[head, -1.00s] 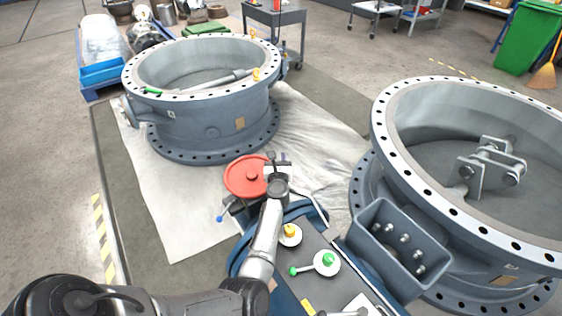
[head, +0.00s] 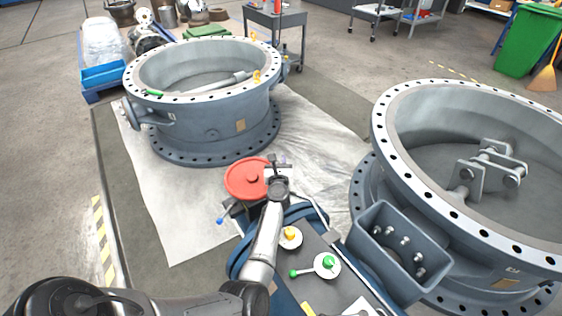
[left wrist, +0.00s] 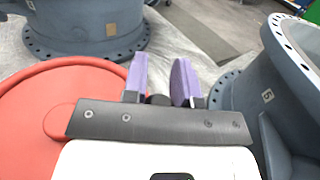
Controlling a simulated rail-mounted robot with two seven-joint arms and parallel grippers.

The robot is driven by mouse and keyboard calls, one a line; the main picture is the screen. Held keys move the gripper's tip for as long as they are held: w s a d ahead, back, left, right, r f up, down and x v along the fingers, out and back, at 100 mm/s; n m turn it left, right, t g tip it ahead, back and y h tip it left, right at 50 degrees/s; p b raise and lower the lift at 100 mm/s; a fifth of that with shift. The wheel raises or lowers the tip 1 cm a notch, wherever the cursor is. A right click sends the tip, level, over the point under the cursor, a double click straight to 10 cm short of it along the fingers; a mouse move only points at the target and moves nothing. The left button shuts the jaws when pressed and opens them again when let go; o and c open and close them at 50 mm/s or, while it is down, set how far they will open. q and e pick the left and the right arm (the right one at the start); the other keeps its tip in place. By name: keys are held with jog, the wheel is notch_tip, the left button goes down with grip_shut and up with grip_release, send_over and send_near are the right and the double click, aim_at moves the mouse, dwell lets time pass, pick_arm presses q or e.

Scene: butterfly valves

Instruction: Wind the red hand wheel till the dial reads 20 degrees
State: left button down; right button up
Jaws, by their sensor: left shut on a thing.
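The red hand wheel (head: 245,180) lies nearly flat beside the bench, with a raised hub in its middle. It also fills the left of the left wrist view (left wrist: 40,115). My left gripper (head: 283,161) is at the wheel's right rim, seen from above. In the left wrist view its purple fingers (left wrist: 164,82) stand a little apart, shut on part of the wheel. The held part is mostly hidden by the gripper body. My right gripper is not in view.
A large grey valve body (head: 205,115) stands behind on a white sheet (head: 185,215). Another (head: 400,145) stands close on the right, with a box-like bracket (head: 375,262). A dark bench top (head: 318,290) carries yellow and green knobs. Floor is clear at left.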

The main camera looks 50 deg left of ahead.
pick_arm(q)
jog(key=shift+s+a+r, duration=0.2)
jog(key=shift+s+a, duration=0.1)
jog(key=shift+a, duration=0.15)
jog(key=c, duration=1.3)
grip_release()
jog(key=shift+c, duration=0.2)
jog(key=o, duration=0.4)
jog(key=shift+s+a+f, duration=0.1)
jog(key=shift+s+a, duration=0.1)
jog(key=shift+s, duration=0.15)
jog(key=shift+o, duration=0.2)
jog(key=shift+w+d, duration=0.1)
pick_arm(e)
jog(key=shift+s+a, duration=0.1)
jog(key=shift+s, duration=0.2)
